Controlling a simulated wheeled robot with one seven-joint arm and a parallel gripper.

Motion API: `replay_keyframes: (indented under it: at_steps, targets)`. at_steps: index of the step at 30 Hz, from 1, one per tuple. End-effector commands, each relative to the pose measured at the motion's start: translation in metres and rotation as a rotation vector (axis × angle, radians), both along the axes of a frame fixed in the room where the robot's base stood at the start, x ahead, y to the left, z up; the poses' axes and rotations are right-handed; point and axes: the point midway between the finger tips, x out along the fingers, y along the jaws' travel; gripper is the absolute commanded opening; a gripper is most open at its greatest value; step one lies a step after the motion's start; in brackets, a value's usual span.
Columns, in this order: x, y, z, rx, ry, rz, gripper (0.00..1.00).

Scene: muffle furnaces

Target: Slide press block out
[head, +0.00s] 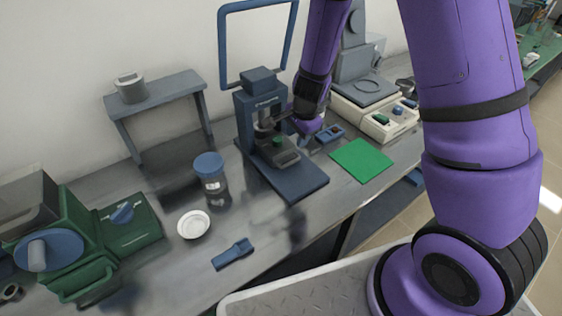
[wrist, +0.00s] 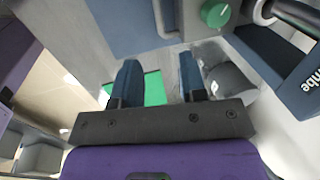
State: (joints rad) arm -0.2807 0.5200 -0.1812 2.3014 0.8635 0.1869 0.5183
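The blue press (head: 262,105) stands on the bench with its base plate (head: 300,183) reaching toward the front. The press block (head: 284,158) is a grey slab low in the press, with a green knob (head: 278,141) above it. In the wrist view the green knob (wrist: 215,13) and a light grey bar-like handle (wrist: 165,18) show at the top. My gripper (head: 300,124) is beside the press on its right. Its two dark blue fingers (wrist: 158,65) are apart with nothing between them, short of the handle. The head view partly hides the fingertips behind my arm.
A scale-like device (head: 366,95) stands behind. A blue-lidded jar (head: 210,175), white dish (head: 193,224) and blue tool (head: 233,253) are left. The front bench has bare areas.

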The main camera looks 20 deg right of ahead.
Motion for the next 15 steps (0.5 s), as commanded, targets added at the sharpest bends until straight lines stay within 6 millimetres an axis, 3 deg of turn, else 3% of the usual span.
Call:
replay_keyframes:
  at_steps: [15]
  targets:
    - [0.006,-0.001,-0.043,-0.012,0.013,-0.036,0.39]
